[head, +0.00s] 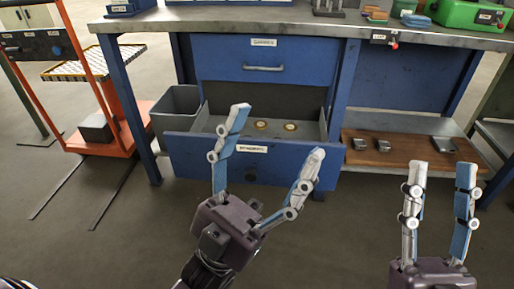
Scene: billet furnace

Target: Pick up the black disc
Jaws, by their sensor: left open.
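I cannot make out a black disc for certain. The open lower drawer (190,145) of the blue workbench holds two small round pieces with brass-coloured rims, a left one (261,125) and a right one (291,126). Their dark middles are too small to judge. My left gripper (276,135) is open and empty, with its fingers spread in front of the drawer and overlapping its front panel in the picture. My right gripper (441,170) is open and empty in front of the low wooden shelf. The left gripper's fingers hide parts of the drawer.
A grey bin (176,108) stands left of the drawer. An orange cart (92,75) stands further left. Metal blocks lie on the wooden shelf (400,155) at right. A green case (468,14) sits on top.

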